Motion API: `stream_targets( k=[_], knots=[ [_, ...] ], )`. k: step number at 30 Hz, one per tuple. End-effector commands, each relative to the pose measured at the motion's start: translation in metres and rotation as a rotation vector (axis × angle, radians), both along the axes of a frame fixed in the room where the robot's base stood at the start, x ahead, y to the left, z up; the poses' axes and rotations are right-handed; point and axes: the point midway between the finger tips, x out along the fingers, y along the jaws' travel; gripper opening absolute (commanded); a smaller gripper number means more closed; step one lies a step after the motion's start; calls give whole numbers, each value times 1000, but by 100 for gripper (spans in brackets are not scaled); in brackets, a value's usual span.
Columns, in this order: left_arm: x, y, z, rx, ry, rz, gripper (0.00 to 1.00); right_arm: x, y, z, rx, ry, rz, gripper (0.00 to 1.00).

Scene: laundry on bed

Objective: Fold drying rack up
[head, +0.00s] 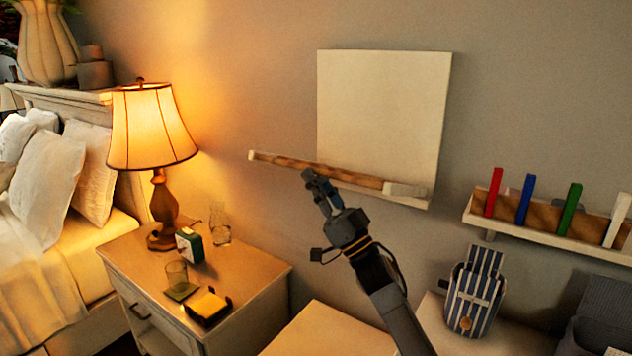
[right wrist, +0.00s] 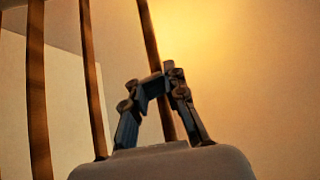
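The drying rack has a cream wall panel (head: 385,110) and a folded-out part low on it, seen nearly edge-on. Its wooden bar (head: 350,176) with pale ends sticks out to the left, roughly level. My right gripper (head: 314,181) is at the bar's middle, reaching up from below. In the right wrist view several wooden rods (right wrist: 93,80) run nearly upright. The fingers of my right gripper (right wrist: 161,80) lean together, with their tips close over one rod (right wrist: 148,35). I cannot tell whether they touch it. My left gripper is out of view.
A nightstand (head: 262,275) stands at left with a lit lamp (head: 150,125), a clock (head: 190,245) and glasses. A wall shelf (head: 545,228) with coloured pegs is at right, above a striped bag (head: 474,300). The wall around the panel is clear.

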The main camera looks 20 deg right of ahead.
Motion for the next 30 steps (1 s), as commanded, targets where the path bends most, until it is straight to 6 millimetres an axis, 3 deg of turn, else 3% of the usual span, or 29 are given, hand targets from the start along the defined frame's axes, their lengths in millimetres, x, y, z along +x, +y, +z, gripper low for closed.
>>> stream_targets(
  k=[1, 3, 14, 30],
  knots=[
    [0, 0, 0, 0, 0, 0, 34, 0, -1, 0, 1, 1, -1, 26],
    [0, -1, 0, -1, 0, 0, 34, 0, -1, 0, 1, 1, -1, 36],
    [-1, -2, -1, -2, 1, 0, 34, -1, -1, -2, 1, 1, -1, 36],
    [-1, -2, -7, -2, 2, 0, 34, -25, -14, -29, 0, 1, -2, 36]
  ],
)
